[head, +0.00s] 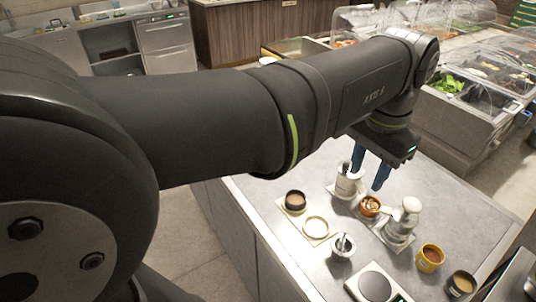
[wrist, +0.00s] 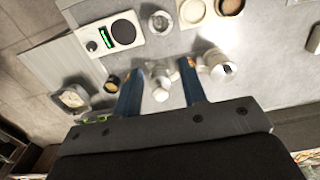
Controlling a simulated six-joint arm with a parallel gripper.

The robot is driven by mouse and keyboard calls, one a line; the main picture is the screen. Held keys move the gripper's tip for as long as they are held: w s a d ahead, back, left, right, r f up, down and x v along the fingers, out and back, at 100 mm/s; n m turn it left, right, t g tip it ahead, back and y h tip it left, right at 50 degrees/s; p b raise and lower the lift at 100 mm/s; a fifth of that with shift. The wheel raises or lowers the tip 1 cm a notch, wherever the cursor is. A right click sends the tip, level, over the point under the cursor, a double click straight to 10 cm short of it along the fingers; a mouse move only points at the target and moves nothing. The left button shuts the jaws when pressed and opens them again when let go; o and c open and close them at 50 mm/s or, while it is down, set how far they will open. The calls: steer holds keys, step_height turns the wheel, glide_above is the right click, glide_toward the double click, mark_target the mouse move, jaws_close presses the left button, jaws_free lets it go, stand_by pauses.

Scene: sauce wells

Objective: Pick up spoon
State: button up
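I cannot clearly make out a spoon. A small metal cup (head: 342,252) on the counter has a thin utensil (head: 343,239) standing in it, which may be the spoon; the cup also shows in the wrist view (wrist: 160,22). A white container (head: 347,186) holds a dark-topped upright piece that I cannot identify. My gripper (head: 368,180) has two blue fingers, spread apart with nothing held between them. It hangs above the counter, close to the white container and a small brown bowl (head: 370,207). In the wrist view the gripper (wrist: 160,67) is also open, and the metal cup lies beyond its fingertips.
A white pump bottle (head: 403,220) stands right of the bowl. A dark cup (head: 295,201) and a cream ring (head: 316,227) sit at the left. A scale (head: 374,286), yellow cup (head: 430,259) and another dark cup (head: 461,284) are at the front.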

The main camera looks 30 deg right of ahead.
mark_target(346, 231)
step_height(346, 231, down, 17)
steer(key=shift+s+d+f, duration=0.1)
steer(key=shift+f, duration=2.75)
steer(key=shift+c, duration=0.5)
jaws_close()
